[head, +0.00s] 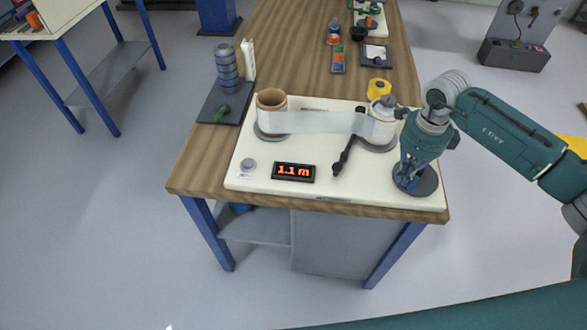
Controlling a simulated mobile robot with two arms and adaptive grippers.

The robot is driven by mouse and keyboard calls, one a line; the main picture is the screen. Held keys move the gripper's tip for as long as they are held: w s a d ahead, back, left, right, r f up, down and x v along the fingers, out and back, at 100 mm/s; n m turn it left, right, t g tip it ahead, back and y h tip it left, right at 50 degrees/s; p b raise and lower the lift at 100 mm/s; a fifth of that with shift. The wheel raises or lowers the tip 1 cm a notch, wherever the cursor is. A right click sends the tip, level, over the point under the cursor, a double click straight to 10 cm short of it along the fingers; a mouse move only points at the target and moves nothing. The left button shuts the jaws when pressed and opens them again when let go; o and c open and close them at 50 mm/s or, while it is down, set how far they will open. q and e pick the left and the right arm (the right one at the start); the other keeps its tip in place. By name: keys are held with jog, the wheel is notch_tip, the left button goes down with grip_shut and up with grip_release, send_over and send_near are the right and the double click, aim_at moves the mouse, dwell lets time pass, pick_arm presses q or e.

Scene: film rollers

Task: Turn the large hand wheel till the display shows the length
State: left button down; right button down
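The display (294,172) at the front of the cream machine board (265,190) reads 1.1 m in red. The large hand wheel (428,184) is a dark disc at the board's front right corner, partly hidden by my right gripper. My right gripper (411,174) points down over the wheel, its fingers at or just above it. I cannot tell whether it is shut on a handle there. A clear film (320,122) runs from the brown-cored roll (270,104) on the left to the white roll (379,128) on the right. My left gripper is not in view.
A black lever (345,155) stands between the display and the white roll. A small grey knob (248,165) is left of the display. A dark tray (220,103) with stacked grey-blue rings is on the left, and a yellow roll (379,88) is behind the board.

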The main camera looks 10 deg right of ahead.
jog(key=shift+s+d, duration=0.4)
jog(key=shift+s, duration=0.2)
jog(key=shift+d, duration=0.1)
jog(key=shift+s+d, duration=0.15)
jog(key=shift+b, duration=0.35)
jog(key=shift+d, duration=0.1)
